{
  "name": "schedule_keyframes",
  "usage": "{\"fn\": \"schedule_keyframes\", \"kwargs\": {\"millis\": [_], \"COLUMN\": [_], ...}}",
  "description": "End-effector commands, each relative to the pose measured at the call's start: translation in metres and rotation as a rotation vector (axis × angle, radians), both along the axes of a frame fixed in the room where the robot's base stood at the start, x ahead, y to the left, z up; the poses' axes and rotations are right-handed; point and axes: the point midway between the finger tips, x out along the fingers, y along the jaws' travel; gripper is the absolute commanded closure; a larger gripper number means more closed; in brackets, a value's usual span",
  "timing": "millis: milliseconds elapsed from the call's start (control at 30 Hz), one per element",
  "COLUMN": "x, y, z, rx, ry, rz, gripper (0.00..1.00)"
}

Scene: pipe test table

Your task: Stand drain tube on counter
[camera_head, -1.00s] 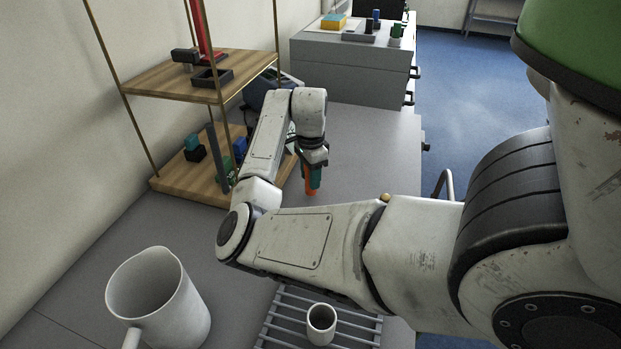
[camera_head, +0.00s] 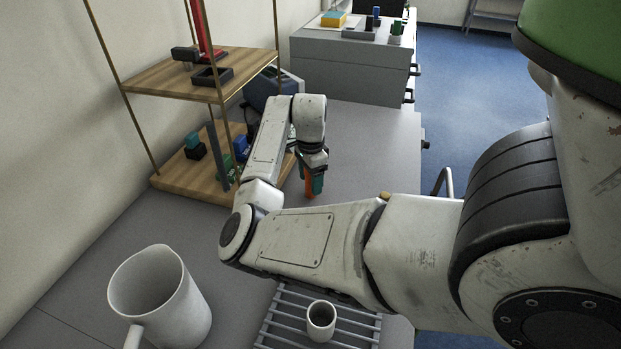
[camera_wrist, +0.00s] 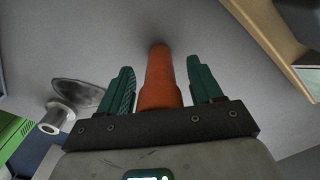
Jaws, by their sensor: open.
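The orange drain tube (camera_head: 308,188) is at the far part of the grey counter (camera_head: 365,150), partly hidden by my gripper (camera_head: 313,176). In the wrist view the tube (camera_wrist: 160,80) runs lengthwise away from me between the two green fingers of my gripper (camera_wrist: 163,78). A gap shows on each side of it, so the fingers are open and apart from it. The tube looks about upright, its far end at or very near the counter surface; exact contact cannot be told.
A two-level wooden shelf (camera_head: 190,170) with small items stands left of my gripper. A white pitcher (camera_head: 160,295) and a small cup (camera_head: 321,320) on a slatted rack (camera_head: 285,315) are in front. A grey cabinet (camera_head: 345,70) stands behind. Counter right of the gripper is clear.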

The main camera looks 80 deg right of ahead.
Motion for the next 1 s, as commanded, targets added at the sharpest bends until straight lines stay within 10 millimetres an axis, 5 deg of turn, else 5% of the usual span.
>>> {"fn": "schedule_keyframes", "kwargs": {"millis": [267,733,1000], "x": [0.000,0.001,0.000], "y": [-0.001,-0.001,0.000], "z": [0.019,0.110,0.123], "rx": [-0.003,-0.002,0.000], "ry": [-0.001,-0.004,0.000], "rz": [-0.002,-0.001,0.000], "gripper": [0.35,0.35,0.35]}}
